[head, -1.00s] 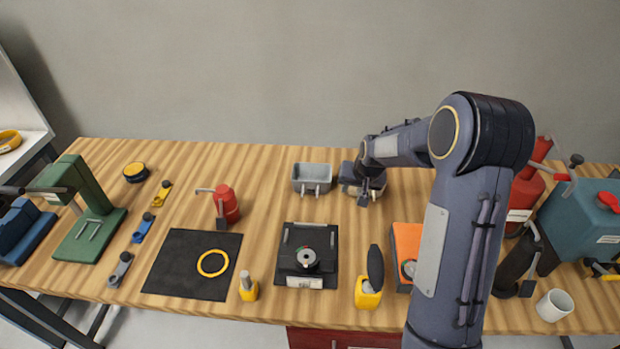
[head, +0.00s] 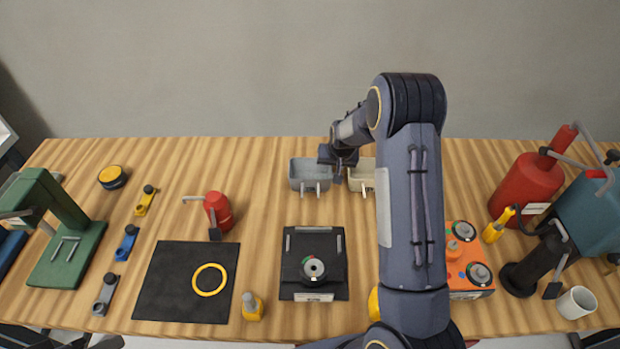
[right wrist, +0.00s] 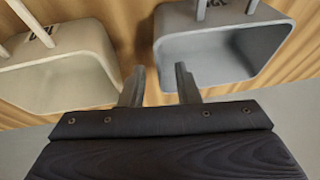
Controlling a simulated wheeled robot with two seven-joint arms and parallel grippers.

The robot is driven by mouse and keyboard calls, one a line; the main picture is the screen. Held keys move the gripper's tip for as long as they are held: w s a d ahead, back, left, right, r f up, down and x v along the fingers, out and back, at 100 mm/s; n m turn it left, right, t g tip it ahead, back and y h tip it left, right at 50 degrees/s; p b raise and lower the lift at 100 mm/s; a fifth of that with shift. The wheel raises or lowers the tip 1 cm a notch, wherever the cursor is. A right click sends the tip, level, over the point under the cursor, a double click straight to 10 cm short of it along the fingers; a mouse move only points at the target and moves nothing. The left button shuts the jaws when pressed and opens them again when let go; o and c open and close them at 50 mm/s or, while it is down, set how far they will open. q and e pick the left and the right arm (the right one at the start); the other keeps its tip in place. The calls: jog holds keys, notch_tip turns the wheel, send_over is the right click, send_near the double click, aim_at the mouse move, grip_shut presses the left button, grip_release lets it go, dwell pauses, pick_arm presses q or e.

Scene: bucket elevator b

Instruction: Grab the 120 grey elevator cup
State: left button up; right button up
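The grey elevator cup (head: 310,174) stands at the back middle of the table, its open side facing up. It also shows at the right of the right wrist view (right wrist: 222,52), with a partly hidden marking. A beige cup (head: 361,176) stands just right of it in the head view and at the left of the wrist view (right wrist: 60,80). My right gripper (right wrist: 160,72) is open and empty, over the gap between the cups. In the wrist view its fingertips appear on either side of the grey cup's near side wall; contact cannot be told. My left gripper is not in view.
The wall (head: 240,70) rises behind the table. In front of the cups is a black plate with a dial (head: 313,268); a small red device (head: 218,210) is to the left. My right arm hides part of the table. Bare wood lies left of the grey cup.

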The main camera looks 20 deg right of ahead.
aim_at(331, 171)
jog(key=b+x, duration=0.1)
jog(key=x, duration=0.2)
jog(key=shift+f, duration=0.45)
jog(key=shift+r, duration=0.1)
grip_shut()
